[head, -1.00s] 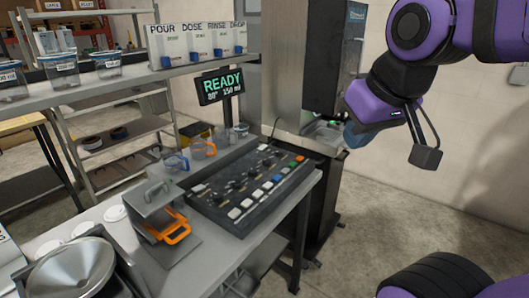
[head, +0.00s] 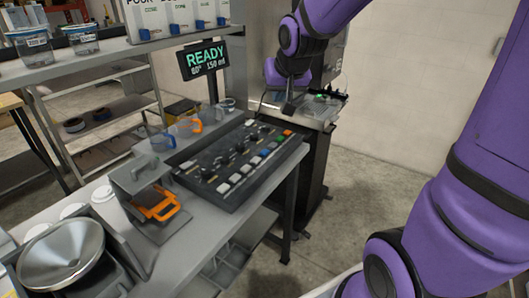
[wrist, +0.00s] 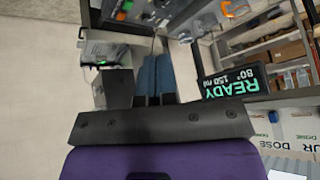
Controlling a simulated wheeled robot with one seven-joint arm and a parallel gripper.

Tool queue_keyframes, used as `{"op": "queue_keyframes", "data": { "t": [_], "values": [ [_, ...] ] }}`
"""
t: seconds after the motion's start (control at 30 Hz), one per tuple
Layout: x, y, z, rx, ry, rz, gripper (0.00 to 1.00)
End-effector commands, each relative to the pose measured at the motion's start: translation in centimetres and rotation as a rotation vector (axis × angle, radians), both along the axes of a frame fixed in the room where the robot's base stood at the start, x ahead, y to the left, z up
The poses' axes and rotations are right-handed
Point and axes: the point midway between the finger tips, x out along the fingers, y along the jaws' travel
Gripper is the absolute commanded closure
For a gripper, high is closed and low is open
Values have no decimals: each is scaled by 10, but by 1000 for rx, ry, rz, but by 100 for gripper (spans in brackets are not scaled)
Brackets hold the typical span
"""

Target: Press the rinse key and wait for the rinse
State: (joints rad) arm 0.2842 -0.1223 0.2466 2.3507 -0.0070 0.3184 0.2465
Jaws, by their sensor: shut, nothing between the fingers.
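The dark control panel (head: 240,165) lies on the grey bench, with knobs and a row of white, green, blue and orange keys along its right side. Key labels are too small to read, so I cannot tell which is the rinse key. A display (head: 205,58) behind the panel reads READY, 80°, 150 ml; it shows upside down in the wrist view (wrist: 231,85). My gripper (head: 287,108) is shut and empty, pointing down beyond the panel's far end, apart from the keys. It also shows in the wrist view (wrist: 157,70).
A machine with a green light (head: 318,103) stands beside my gripper. Clear mugs with blue and orange handles (head: 187,126) stand behind the panel. An orange-handled item (head: 158,204) and a metal funnel (head: 62,255) are at left. A shelf (head: 115,50) runs above. Floor at right is clear.

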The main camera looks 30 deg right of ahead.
Motion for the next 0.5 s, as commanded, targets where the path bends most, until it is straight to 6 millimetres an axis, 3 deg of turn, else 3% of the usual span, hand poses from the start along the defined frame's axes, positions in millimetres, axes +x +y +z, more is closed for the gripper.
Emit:
{"op": "queue_keyframes", "data": {
  "t": [0.5],
  "values": [
    [102, -24, -86, 179, -90, -129, 100]
  ]
}}
